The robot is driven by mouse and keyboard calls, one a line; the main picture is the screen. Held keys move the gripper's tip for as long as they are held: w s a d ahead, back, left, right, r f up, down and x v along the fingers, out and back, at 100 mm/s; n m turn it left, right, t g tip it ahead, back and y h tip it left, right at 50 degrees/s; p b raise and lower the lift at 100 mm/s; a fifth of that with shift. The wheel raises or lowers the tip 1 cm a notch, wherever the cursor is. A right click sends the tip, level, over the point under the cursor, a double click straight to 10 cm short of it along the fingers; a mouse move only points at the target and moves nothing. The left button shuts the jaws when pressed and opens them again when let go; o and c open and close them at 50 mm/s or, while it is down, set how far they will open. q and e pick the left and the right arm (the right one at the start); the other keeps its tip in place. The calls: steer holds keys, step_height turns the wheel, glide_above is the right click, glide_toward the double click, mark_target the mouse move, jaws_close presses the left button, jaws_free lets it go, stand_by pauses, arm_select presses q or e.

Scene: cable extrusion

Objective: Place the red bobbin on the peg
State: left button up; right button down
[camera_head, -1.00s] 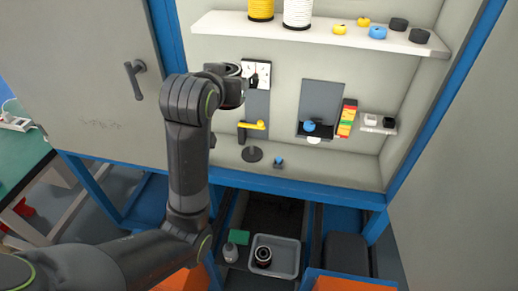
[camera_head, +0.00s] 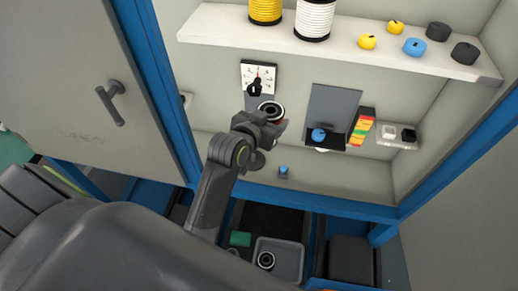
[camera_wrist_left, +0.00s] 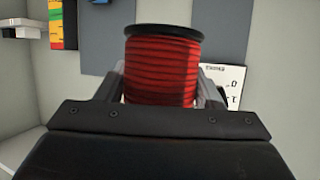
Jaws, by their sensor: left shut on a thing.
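The red bobbin (camera_wrist_left: 162,70) fills the middle of the left wrist view, upright, with red windings and a black top flange. My left gripper (camera_wrist_left: 160,97) is shut on it, one finger on each side. In the head view the left gripper (camera_head: 262,122) holds the bobbin (camera_head: 270,108) inside the cabinet, below the dial panel and above the cabinet floor. Its round black flange shows, with a little red beside it. I cannot make out the peg; the gripper and arm cover part of the cabinet floor. My right gripper is not in view.
A dial panel (camera_head: 258,78) is on the back wall. Right of the gripper are a dark recess (camera_head: 335,103) with a blue part, and a coloured stack (camera_head: 362,127). A small blue knob (camera_head: 283,170) stands on the floor. A shelf (camera_head: 350,43) hangs above; a grey tray (camera_head: 291,258) lies below.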

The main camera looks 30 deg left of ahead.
arm_select(q)
steer(key=s+a+f+n+y+p, duration=0.1)
steer(key=s+a+f+p, duration=0.15)
steer(key=s+f, duration=0.5)
steer(key=s+a+f+n+y+p, duration=0.2)
steer(key=s+f+p, duration=0.1)
steer(key=s+f, duration=0.45)
steer(key=b, duration=1.1)
glide_above(254, 154)
steer(key=shift+s+r, duration=0.25)
steer(key=shift+s, duration=0.15)
steer(key=shift+w+a+f+b, duration=0.1)
steer(key=shift+w+f+b, duration=0.15)
steer(key=shift+f+b, duration=0.25)
steer(key=shift+w+f+b, duration=0.2)
steer(key=shift+f+b, duration=0.15)
steer(key=shift+f, duration=0.15)
steer(key=shift+s+f+b, duration=0.15)
steer(key=shift+f+b, duration=0.4)
steer(key=shift+b, duration=0.2)
step_height(254, 154, down, 4)
steer(key=b, duration=0.4)
steer(key=shift+r, duration=0.15)
steer(key=shift+r, duration=0.1)
